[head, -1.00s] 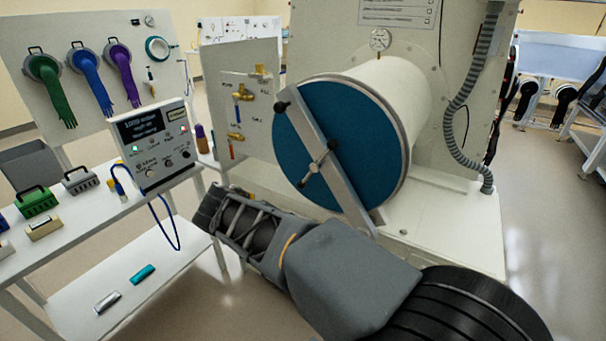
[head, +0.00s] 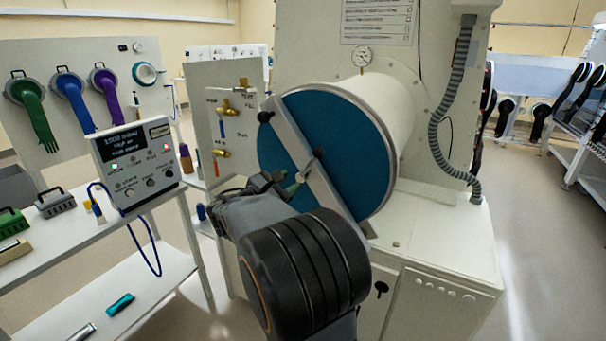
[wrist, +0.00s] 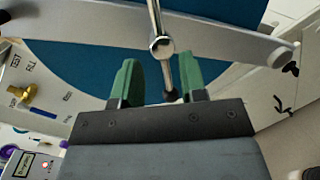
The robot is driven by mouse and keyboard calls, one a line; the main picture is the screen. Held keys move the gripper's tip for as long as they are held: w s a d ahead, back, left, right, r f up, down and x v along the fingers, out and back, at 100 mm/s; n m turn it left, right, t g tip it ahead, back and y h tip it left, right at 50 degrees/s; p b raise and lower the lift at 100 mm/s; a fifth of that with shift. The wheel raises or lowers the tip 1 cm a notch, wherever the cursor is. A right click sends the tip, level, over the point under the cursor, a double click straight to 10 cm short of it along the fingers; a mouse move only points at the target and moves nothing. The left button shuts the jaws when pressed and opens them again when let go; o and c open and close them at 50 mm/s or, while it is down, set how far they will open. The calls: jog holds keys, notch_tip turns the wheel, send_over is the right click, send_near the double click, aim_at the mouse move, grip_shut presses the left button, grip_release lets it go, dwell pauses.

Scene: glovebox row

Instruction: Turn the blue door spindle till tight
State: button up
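The blue round door (head: 350,125) closes the end of a white cylindrical chamber, with a grey bar (head: 292,140) slanting across it. The spindle (head: 317,172) with its metal cross handle sits at the middle of this bar, partly hidden by my gripper (head: 290,187) in the head view. In the wrist view the spindle's round hub (wrist: 162,47) and handle rod show in front of the blue door (wrist: 90,65). My gripper (wrist: 160,85) is open, its green-padded fingers on either side of the rod's lower end. The rod lies nearer the right finger; I cannot tell whether they touch.
A control box (head: 135,165) with a blue cable stands on the white bench at left. A panel with brass valves (head: 228,108) is beside the door. A grey corrugated hose (head: 440,130) hangs at right. Open floor (head: 530,240) lies at far right.

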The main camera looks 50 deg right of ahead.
aim_at(301, 176)
jog(key=d, duration=0.6)
jog(key=shift+d+p, duration=0.3)
jog(key=shift+p, duration=0.1)
jog(key=shift+c, duration=0.4)
grip_shut()
